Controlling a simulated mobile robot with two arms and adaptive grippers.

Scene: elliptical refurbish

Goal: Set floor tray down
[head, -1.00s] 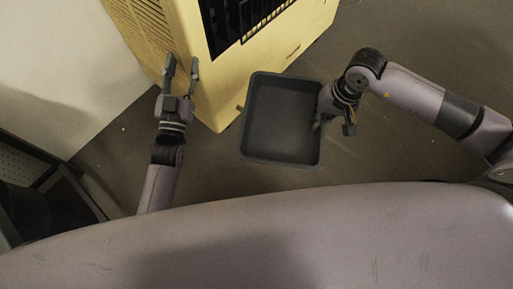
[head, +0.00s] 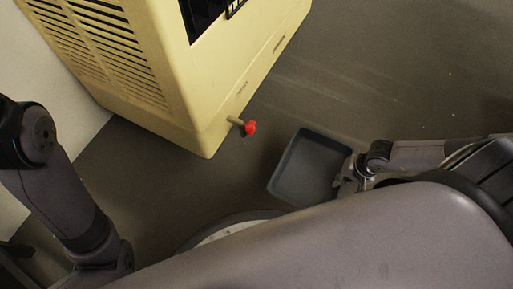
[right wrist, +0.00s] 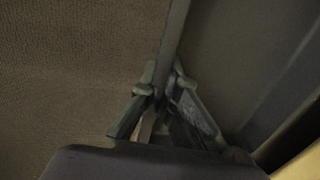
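The dark grey floor tray (head: 308,167) is at the lower middle right of the head view, empty as far as I can see. Its right side is at my right gripper (head: 347,174). In the right wrist view my right gripper (right wrist: 160,88) has its fingers closed around the tray's rim (right wrist: 172,45). Whether the tray touches the floor I cannot tell. My left arm comes in at the left of the head view, but its gripper is out of the picture.
A yellow cabinet (head: 190,105) with a louvred side stands at the upper left. A red knob (head: 250,128) on a short stem sticks out near its lower corner. The floor (head: 400,80) to the right is clear. A pale wall (head: 45,95) is at the far left.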

